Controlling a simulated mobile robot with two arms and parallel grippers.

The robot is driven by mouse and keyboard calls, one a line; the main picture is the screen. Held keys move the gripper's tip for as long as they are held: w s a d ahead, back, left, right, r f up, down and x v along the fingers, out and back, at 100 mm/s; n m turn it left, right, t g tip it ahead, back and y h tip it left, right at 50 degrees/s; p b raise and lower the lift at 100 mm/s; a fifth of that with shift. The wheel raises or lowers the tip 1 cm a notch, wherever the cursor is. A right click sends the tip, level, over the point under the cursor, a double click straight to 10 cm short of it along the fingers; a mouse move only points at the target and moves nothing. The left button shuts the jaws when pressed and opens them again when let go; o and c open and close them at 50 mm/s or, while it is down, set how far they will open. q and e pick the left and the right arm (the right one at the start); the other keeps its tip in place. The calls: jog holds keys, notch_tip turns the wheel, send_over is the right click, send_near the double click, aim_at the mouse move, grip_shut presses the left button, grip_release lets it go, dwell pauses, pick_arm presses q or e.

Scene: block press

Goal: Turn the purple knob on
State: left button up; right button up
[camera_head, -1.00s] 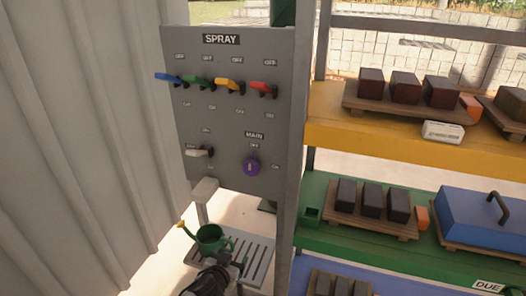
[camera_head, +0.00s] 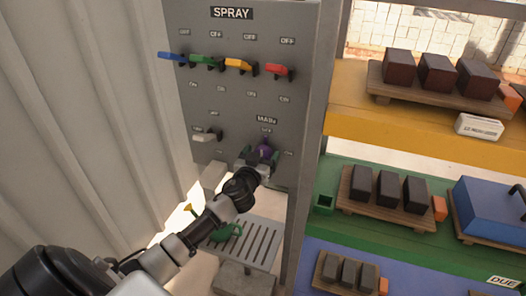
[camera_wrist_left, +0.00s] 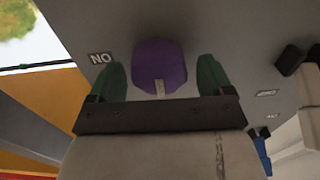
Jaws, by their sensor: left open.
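The purple knob (camera_head: 264,149) is on the lower right of the grey SPRAY panel (camera_head: 235,110), under the MAIN label, with an OFF mark just above it. In the left wrist view the knob (camera_wrist_left: 160,66) sits between the two green fingers, with a pale mark at its lower edge. My left gripper (camera_head: 258,158) is at the panel, its fingers open on either side of the knob. A gap shows between the knob and each finger (camera_wrist_left: 163,78). The gripper partly hides the knob in the head view. My right gripper is not in view.
Blue, green, yellow (camera_head: 238,65) and red levers run across the panel's top. A white lever (camera_head: 205,137) is left of the knob. Shelves with dark blocks (camera_head: 388,188) stand to the right. A green watering can (camera_head: 226,232) sits on a grate below. A corrugated wall is at left.

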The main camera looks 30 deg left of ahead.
pick_arm(q)
jog(key=shift+w+a, duration=0.1)
jog(key=shift+w, duration=0.5)
jog(key=c, duration=0.9)
jog(key=shift+m, duration=0.4)
jog(key=m, duration=0.3)
jog(key=shift+m, duration=0.3)
jog(key=m, duration=0.9)
jog(key=shift+d+f, duration=0.1)
jog(key=shift+d, duration=0.15)
jog(key=shift+f+m+p, duration=0.15)
jog(key=shift+m+p, duration=0.15)
jog(key=shift+m, duration=2)
